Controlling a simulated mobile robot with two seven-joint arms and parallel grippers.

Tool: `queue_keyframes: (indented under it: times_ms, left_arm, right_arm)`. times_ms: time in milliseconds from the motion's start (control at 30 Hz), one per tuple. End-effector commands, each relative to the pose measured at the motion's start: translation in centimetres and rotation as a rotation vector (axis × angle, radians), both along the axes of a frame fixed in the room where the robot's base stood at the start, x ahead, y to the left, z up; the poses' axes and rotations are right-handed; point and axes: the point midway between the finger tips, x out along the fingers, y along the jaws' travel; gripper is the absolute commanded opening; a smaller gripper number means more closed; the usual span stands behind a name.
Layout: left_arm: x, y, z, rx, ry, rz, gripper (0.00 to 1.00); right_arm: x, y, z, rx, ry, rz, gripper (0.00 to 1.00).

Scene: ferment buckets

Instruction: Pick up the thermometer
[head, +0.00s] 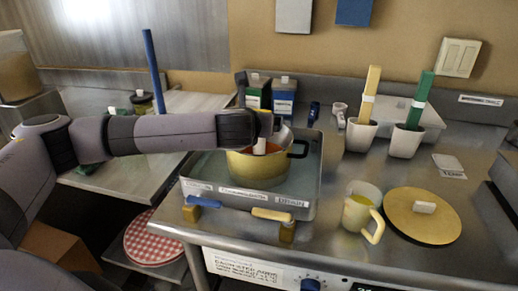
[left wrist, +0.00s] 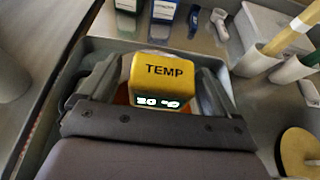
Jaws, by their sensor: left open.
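The thermometer (left wrist: 160,80) shows in the left wrist view as a yellow block marked TEMP with a small lit readout. My left gripper (left wrist: 158,90) is open, with one finger on each side of the block; I cannot tell whether either finger touches it. In the head view my left gripper (head: 268,130) is over the yellow pot (head: 258,171), which stands in a grey tray (head: 308,205). There the arm and gripper largely hide the thermometer. My right gripper is in neither view.
White cups hold a yellow paddle (head: 371,90) and a green one (head: 419,100). A yellow mug (head: 357,212) and a round yellow lid (head: 422,217) are to the right. Blue (head: 203,202) and yellow (head: 272,215) handles show along the tray's front.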

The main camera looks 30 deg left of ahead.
Motion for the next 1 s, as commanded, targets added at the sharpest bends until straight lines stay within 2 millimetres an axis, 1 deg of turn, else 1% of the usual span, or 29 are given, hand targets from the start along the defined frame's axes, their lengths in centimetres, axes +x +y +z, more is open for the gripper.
queue_keyframes:
  times_ms: [233, 267, 300, 367, 400, 500, 800, 867, 1000]
  left_arm:
    - [0.1, 0.0, 0.0, 0.000, -0.001, -0.001, 0.92]
    - [0.1, 0.0, 0.0, 0.000, 0.000, -0.001, 0.82]
    - [0.1, 0.0, 0.0, 0.000, 0.000, -0.001, 0.69]
    - [0.1, 0.0, 0.0, 0.000, 0.000, -0.001, 0.49]
    - [0.1, 0.0, 0.0, 0.000, 0.000, -0.001, 0.36]
    - [0.1, 0.0, 0.0, 0.000, 0.000, 0.000, 0.05]
    - [0.1, 0.0, 0.4, 0.000, -0.004, -0.001, 0.05]
    - [0.1, 0.0, 0.7, -0.001, -0.004, 0.001, 0.05]
    - [0.1, 0.0, 2.3, -0.002, -0.007, 0.000, 0.05]
  right_arm:
    - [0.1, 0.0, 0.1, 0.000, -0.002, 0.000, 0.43]
    - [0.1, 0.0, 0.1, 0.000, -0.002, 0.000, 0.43]
    - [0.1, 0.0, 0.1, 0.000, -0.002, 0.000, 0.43]
    - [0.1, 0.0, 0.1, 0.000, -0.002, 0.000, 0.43]
    - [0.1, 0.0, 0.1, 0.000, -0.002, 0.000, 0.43]
    - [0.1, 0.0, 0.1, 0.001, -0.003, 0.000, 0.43]
    - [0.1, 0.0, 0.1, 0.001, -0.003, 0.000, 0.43]
    - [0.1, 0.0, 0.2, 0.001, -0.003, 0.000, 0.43]
    - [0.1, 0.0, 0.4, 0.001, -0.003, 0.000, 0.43]
